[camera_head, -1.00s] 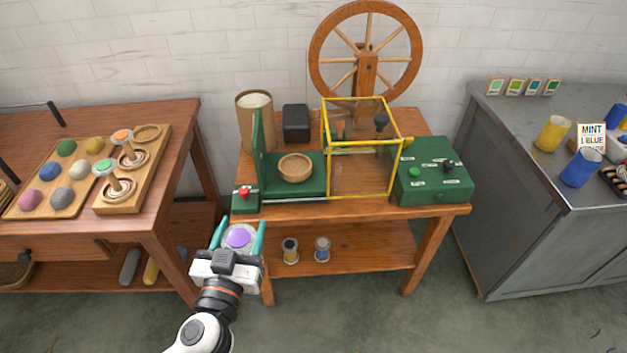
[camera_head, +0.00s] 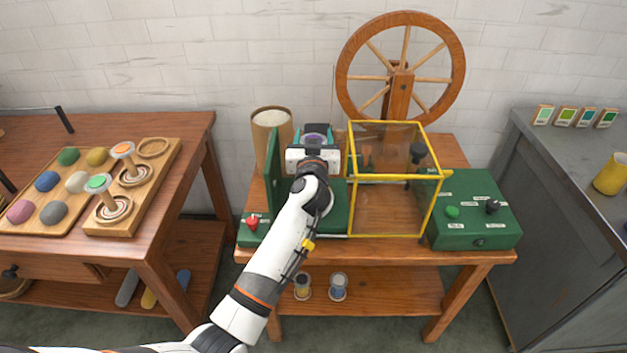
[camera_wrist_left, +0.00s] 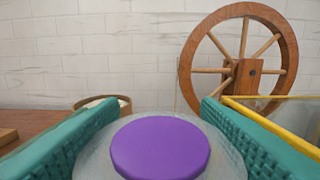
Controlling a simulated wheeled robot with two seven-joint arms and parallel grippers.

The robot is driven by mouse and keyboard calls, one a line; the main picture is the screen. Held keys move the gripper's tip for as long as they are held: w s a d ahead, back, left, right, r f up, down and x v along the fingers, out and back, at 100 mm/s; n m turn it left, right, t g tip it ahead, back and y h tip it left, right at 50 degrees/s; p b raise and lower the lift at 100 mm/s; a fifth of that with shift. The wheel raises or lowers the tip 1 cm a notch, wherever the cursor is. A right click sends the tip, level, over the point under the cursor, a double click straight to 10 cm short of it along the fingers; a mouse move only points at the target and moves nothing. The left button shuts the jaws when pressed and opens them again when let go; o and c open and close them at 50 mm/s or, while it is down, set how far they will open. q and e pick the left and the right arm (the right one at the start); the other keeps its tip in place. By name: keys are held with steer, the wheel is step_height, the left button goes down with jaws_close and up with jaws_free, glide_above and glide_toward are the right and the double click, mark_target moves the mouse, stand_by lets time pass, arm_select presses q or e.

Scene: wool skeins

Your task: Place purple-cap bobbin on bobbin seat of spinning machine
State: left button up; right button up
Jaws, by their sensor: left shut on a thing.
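The purple-cap bobbin (camera_wrist_left: 160,147) fills the bottom middle of the left wrist view, its clear flange between my two teal fingers. In the head view only a bit of it (camera_head: 316,130) shows past my wrist. My left gripper (camera_head: 315,140) is shut on it, over the green base (camera_head: 337,218) of the spinning machine, between the upright green plate (camera_head: 272,170) and the yellow-framed clear box (camera_head: 385,180). My arm hides the wooden bowl and the space below the bobbin; I cannot tell whether the bobbin touches anything. My right gripper is not in view.
The spinning wheel (camera_head: 400,75) stands behind the box. A cardboard cylinder (camera_head: 272,135) stands behind the green plate. A green control box (camera_head: 472,210) is at the right, a red knob (camera_head: 252,222) at front left. A bobbin tray (camera_head: 130,190) lies on the left table.

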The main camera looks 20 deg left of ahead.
arm_select(q)
step_height(320, 180, down, 3)
steer(key=shift+s+r+b, duration=0.15)
steer(key=shift+r+b, duration=0.05)
steer(key=shift+b, duration=0.2)
step_height(320, 180, down, 5)
steer(key=b, duration=0.2)
steer(key=shift+b, duration=0.4)
steer(key=o, duration=1)
steer(key=shift+f, duration=0.15)
